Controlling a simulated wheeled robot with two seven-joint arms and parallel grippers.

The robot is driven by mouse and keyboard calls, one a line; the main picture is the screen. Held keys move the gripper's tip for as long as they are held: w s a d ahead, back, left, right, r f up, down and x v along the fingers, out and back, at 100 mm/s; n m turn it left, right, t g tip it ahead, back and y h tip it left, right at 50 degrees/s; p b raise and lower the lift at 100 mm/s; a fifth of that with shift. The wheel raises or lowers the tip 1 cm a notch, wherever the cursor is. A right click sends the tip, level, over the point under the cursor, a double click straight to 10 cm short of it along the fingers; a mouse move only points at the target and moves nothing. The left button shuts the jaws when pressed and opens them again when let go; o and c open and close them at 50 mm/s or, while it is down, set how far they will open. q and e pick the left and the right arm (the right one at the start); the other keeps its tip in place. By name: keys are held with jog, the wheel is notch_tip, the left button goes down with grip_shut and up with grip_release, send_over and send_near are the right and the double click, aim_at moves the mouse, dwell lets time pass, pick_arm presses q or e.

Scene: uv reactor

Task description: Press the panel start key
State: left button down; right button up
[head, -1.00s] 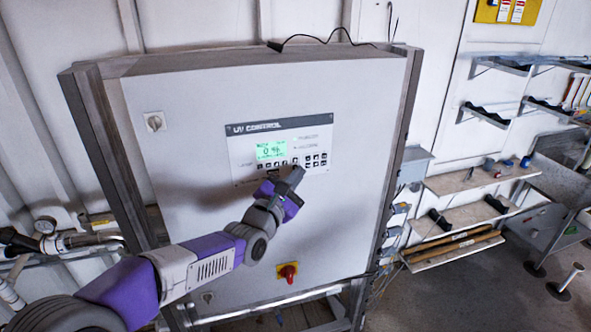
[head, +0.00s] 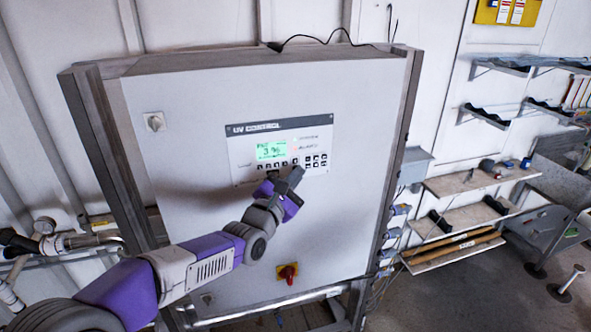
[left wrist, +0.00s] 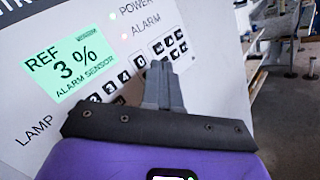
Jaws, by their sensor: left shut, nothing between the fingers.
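The UV control panel (head: 282,150) is set in a grey cabinet door, with a lit green display (head: 271,150) and rows of small dark keys (head: 315,161). In the left wrist view the display (left wrist: 68,63) reads "REF 3 % ALARM SENSOR". Keys (left wrist: 170,48) show around the fingertips, but I cannot tell which one is the start key. My left gripper (head: 297,173) is shut and empty, its tips at the lower key row. In the left wrist view its fingers (left wrist: 160,72) cover part of the keys; contact cannot be told. My right gripper is out of view.
A red and yellow rotary switch (head: 288,272) sits low on the cabinet door, and a small grey knob (head: 154,122) at its upper left. Pipes with a gauge (head: 45,226) run at the left. Wall shelves (head: 470,182) stand right of the cabinet.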

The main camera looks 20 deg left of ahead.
pick_arm(q)
jog(key=shift+s+d+b, duration=0.35)
jog(key=shift+s+b, duration=0.05)
jog(key=shift+s, duration=0.1)
jog(key=shift+s+d+b, duration=0.65)
jog(key=shift+s+d, duration=0.05)
jog(key=shift+s, duration=0.35)
jog(key=shift+s+d+b, duration=0.65)
jog(key=shift+s+d, duration=0.05)
jog(key=shift+s, duration=0.3)
jog(key=shift+f, duration=0.1)
notch_tip(320, 180, down, 35)
jog(key=d+m+g+b, duration=0.2)
jog(key=m+g, duration=0.6)
jog(key=m, duration=0.2)
jog(key=s+d+f+m+g, duration=0.1)
jog(key=s+f+m+g, duration=0.3)
jog(key=f, duration=0.5)
jog(key=s+d+f+m+g, duration=0.1)
jog(key=s+f+m, duration=0.1)
jog(key=s+f, duration=0.5)
jog(key=s+d+f+m+g+b, duration=0.1)
jog(key=s+f+m+g, duration=0.4)
jog(key=s+f, duration=0.7)
jog(key=s+m, duration=0.2)
jog(key=s, duration=0.1)
jog(key=shift+s+d+f+m+g, duration=0.15)
jog(key=shift+d+f+m+g, duration=0.15)
jog(key=shift+m+g, duration=0.1)
